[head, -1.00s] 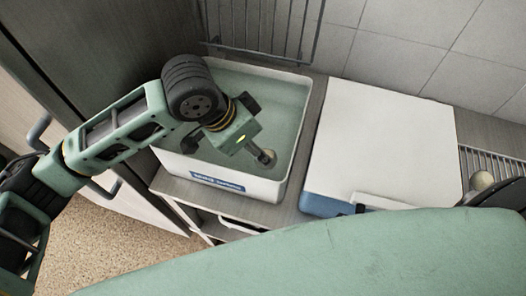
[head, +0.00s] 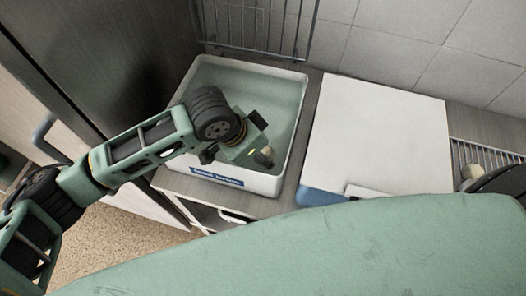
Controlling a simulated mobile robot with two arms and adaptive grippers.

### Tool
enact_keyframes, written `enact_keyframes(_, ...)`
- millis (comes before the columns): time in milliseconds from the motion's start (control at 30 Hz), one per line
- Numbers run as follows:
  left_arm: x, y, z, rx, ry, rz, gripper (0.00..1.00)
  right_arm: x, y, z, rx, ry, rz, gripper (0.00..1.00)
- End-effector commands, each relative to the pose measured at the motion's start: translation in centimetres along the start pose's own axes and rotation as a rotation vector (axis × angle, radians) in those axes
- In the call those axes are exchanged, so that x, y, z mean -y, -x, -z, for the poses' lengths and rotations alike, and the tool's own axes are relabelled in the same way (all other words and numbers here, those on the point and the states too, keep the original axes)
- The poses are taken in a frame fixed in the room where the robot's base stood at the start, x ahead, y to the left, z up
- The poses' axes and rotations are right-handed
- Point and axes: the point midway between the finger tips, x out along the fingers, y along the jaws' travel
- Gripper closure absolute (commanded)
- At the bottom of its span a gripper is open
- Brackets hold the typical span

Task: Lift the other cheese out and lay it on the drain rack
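A white tub (head: 262,184) with a blue label on its front holds pale green liquid. My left gripper (head: 262,156) reaches down into the tub near its front wall. Its body and wrist cover much of the tub's inside, and I cannot tell whether its fingers are apart or closed. A small brownish rounded shape shows at its tip; I cannot tell whether it is a cheese. The wire drain rack (head: 488,152) is at the far right. My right gripper is not in view.
A large box with a white lid (head: 378,132) and blue lower side stands between tub and rack. A wire grid (head: 262,28) is against the wall behind the tub. A dark tall cabinet (head: 100,55) is at the left. My green body covers the front.

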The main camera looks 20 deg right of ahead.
Motion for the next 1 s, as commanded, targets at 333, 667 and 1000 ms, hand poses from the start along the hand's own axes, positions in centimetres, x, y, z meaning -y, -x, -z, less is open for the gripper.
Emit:
enact_keyframes(333,0.0,0.1,0.0,-0.001,0.0,0.0,0.9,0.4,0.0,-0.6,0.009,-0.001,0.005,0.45)
enact_keyframes(667,0.0,1.2,0.6,-0.003,0.0,0.001,0.95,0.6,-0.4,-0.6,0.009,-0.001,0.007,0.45)
enact_keyframes(1000,-0.5,7.2,3.1,-0.003,-0.002,0.002,0.95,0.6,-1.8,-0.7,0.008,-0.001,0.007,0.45)
